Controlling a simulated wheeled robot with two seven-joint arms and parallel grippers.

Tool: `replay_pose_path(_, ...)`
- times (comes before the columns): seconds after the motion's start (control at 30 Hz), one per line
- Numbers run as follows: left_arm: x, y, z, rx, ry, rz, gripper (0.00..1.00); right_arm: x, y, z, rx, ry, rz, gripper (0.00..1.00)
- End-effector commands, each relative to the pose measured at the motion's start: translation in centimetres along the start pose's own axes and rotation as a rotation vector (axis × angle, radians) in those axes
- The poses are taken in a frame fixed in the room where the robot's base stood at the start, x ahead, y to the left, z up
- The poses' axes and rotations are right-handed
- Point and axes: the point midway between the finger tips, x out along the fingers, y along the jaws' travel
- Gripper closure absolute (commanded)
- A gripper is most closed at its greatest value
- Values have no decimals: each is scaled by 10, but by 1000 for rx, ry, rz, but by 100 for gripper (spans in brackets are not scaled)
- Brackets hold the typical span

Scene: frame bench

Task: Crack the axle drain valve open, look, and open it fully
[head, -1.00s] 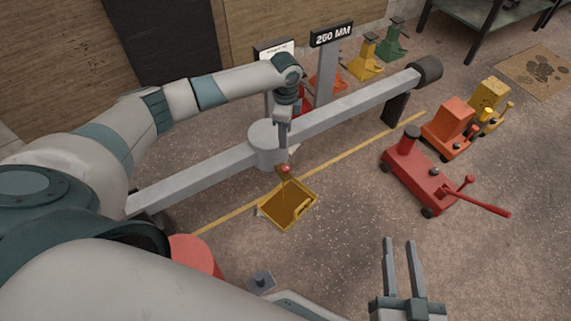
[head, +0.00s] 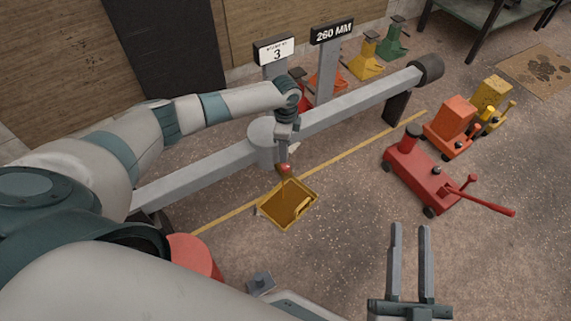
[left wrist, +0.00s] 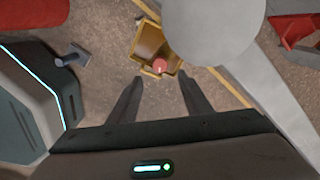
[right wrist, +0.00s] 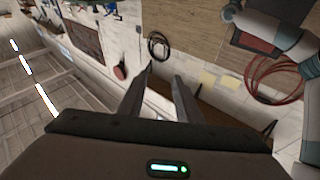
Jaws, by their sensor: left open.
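The drain valve shows as a red knob (head: 285,168) below the round grey housing of the axle (head: 350,111). In the left wrist view the red knob (left wrist: 160,64) is over the yellow drain pan, just beyond and between my left fingertips. My left gripper (head: 284,153) points down at the knob, open, with no visible grip on it. The yellow pan (head: 270,216) sits on the floor below. A thin amber streak seems to run from knob to pan. My right gripper (head: 410,228) is open and empty, low in front, away from the axle.
A red trolley jack (head: 415,172) stands right of the axle, with orange (head: 449,128) and yellow (head: 490,95) units behind it. Signs reading "3" (head: 276,52) and "260 MM" (head: 332,32) stand behind the beam.

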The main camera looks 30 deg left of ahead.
Motion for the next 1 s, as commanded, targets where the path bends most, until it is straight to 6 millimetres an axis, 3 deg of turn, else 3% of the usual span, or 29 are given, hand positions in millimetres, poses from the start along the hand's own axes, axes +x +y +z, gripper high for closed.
replay_pose_path(0.23,36,0,0,-1,-1,1,55,-8,-9,-30,-2,178,-15,69)
replay_pose_path(0.5,74,1,0,-1,-1,2,55,-10,-7,-62,-18,361,-19,69)
replay_pose_path(0.7,86,0,0,-1,0,0,55,-7,-1,-73,-29,419,-17,69)
replay_pose_path(1.0,88,0,0,0,0,0,55,-7,0,-76,-30,428,-16,69)
